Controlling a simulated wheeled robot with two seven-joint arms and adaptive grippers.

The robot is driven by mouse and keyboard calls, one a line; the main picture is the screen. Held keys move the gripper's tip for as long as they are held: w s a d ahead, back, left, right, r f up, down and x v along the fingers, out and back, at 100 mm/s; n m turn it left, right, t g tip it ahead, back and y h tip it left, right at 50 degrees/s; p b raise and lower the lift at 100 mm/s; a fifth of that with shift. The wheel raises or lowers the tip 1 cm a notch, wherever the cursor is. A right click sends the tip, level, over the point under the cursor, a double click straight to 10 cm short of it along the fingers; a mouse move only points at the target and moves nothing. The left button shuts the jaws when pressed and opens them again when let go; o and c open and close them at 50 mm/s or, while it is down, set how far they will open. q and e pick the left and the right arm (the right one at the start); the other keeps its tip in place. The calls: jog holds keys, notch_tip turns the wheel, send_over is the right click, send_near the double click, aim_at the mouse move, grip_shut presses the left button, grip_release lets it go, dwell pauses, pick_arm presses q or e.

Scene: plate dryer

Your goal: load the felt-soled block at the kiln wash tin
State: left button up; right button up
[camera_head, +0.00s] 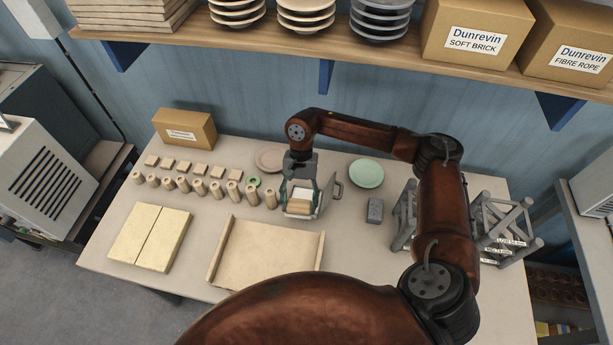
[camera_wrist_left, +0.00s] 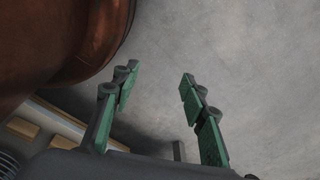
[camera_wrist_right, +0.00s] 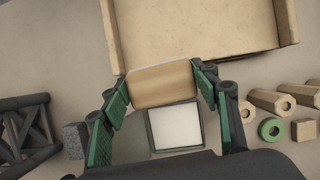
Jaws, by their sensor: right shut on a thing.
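The felt-soled block (camera_head: 298,207) is a tan wooden block, and my right gripper (camera_head: 300,202) is shut on it. In the right wrist view the block (camera_wrist_right: 160,85) lies between the two green-padded fingers. The square kiln wash tin (camera_wrist_right: 175,126), with white contents, is right beside the block there, and the block's edge borders its rim. I cannot tell the height between them; the block's underside is hidden. In the head view the tin (camera_head: 303,192) is partly hidden by the gripper. My left gripper (camera_wrist_left: 160,90) is open and empty over grey floor.
A wooden tray (camera_head: 265,252) lies in front of the tin. Several wooden props (camera_head: 200,188) and a green ring (camera_head: 254,181) stand to its left. A green plate (camera_head: 366,173), a small grey block (camera_head: 375,210) and grey lattice stands (camera_head: 500,228) are to the right.

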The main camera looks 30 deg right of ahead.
jog(key=w+d+f+m+t+p, duration=0.1)
jog(key=w+d+f+m+t, duration=0.1)
jog(key=m, duration=0.4)
jog(key=w+d+f+m+t+p, duration=0.1)
jog(key=w+d+m+t+p, duration=0.1)
jog(key=m, duration=0.4)
jog(key=w+d+f+m+t+y+p, duration=0.1)
jog(key=w+d+f+m+t+p, duration=0.1)
jog(key=w+m, duration=0.2)
jog(key=shift+w+d+f+m+t, duration=0.1)
jog(key=shift+w+f+m+t, duration=0.1)
jog(key=shift+m, duration=0.5)
jog(key=shift+w+d+f+m+t, duration=0.1)
jog(key=shift+f+m, duration=0.05)
jog(key=shift+m, duration=0.55)
jog(key=shift+s+f+b, duration=0.1)
jog(key=shift+f+b, duration=0.65)
jog(key=shift+f, duration=0.75)
jog(key=shift+f+b, duration=0.3)
jog(key=shift+f, duration=0.3)
pick_arm(q)
jog(key=r, duration=0.1)
jog(key=s+r, duration=0.1)
jog(key=r, duration=0.1)
jog(key=shift+s+a+r, duration=0.15)
jog(key=shift+s+r, duration=0.1)
jog(key=shift+r, duration=0.15)
jog(key=shift+s, duration=0.2)
